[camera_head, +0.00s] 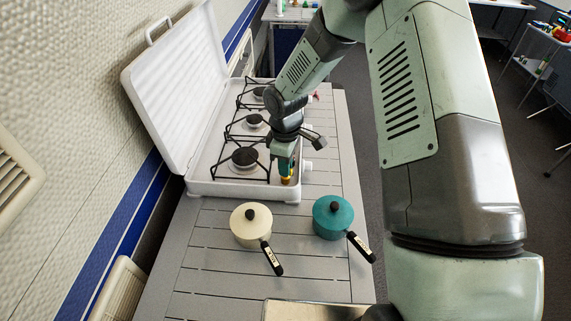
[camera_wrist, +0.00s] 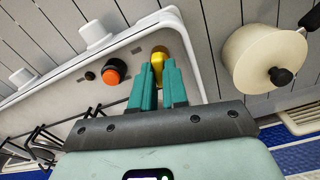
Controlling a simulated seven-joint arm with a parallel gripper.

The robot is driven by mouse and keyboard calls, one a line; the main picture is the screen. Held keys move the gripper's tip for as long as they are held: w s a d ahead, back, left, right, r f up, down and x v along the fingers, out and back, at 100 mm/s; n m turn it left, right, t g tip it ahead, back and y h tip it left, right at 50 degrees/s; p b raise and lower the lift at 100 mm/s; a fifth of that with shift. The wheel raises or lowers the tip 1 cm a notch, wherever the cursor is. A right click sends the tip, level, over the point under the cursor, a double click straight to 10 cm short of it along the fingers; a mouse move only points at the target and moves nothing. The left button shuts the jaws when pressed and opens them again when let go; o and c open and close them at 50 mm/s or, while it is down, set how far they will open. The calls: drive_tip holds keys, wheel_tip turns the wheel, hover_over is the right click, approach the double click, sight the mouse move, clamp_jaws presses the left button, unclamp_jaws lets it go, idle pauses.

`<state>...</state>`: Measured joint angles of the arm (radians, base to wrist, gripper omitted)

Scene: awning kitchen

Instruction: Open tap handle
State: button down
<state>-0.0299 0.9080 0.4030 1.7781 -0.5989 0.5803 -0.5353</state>
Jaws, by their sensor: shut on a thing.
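A yellow, rounded handle (camera_wrist: 159,52) sits at the near corner of the white camping stove (camera_head: 238,192), and I take it for the tap handle. A bit of its yellow also shows at the gripper tip in the head view (camera_head: 288,181). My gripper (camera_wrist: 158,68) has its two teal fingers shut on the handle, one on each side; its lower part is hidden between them. In the head view, my gripper (camera_head: 286,176) points down at the stove's right front corner.
An orange-red button (camera_wrist: 113,71) and white knobs (camera_wrist: 95,35) sit beside the handle. A cream pot (camera_head: 250,232) and a teal pot (camera_head: 333,215) stand in front of the stove. Black burner grates (camera_head: 243,160) are left of my gripper; the open lid (camera_head: 180,85) leans behind.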

drive_tip(key=shift+n, duration=1.2)
drive_tip(key=c, duration=1.1)
unclamp_jaws()
drive_tip(key=shift+c, duration=0.2)
wheel_tip(320, 180, up, 11)
drive_tip(key=shift+f, duration=0.1)
